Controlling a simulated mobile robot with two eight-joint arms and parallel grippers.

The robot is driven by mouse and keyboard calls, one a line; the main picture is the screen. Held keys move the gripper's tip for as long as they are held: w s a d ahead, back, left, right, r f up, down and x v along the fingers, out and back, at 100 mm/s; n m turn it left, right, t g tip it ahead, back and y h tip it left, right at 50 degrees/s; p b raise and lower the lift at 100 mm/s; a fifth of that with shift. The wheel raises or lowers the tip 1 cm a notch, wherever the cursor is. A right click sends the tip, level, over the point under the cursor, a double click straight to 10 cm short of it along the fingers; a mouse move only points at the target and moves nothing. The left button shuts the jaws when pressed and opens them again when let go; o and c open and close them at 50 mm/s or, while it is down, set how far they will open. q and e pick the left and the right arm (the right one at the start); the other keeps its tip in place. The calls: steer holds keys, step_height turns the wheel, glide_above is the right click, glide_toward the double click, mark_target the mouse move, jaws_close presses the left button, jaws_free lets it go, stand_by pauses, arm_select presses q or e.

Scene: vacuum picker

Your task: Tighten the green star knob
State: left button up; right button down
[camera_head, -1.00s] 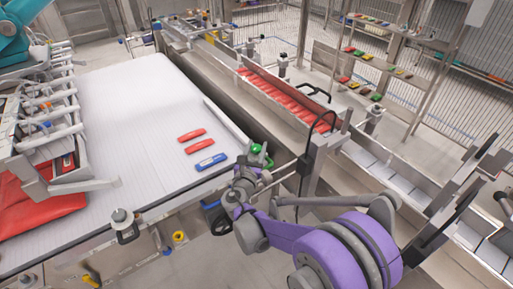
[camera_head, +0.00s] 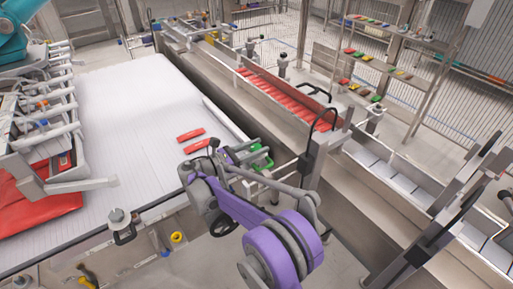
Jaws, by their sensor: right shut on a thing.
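The green star knob (camera_head: 262,158) is at the right edge of the white conveyor belt, partly covered by my gripper. My right gripper (camera_head: 256,163), on a purple and grey arm from below, is at the knob and shut on it. The finger contact is small and partly hidden. My left gripper is not in view.
Two red packets (camera_head: 191,135) lie on the white conveyor belt (camera_head: 130,110), just behind my right arm. A picker head with several suction arms (camera_head: 45,120) stands at the left over red bags (camera_head: 40,205). A channel of red packets (camera_head: 285,92) runs behind the knob.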

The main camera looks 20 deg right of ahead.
steer(key=shift+m+g+h+p, duration=0.25)
steer(key=shift+m+g, duration=0.8)
steer(key=shift+g, duration=0.55)
steer(key=shift+m+g+h+p, duration=0.15)
steer(key=shift+m+g+p, duration=0.1)
steer(key=shift+m+g, duration=1.1)
steer(key=shift+g, duration=0.45)
steer(key=shift+c, duration=1.9)
jaws_free()
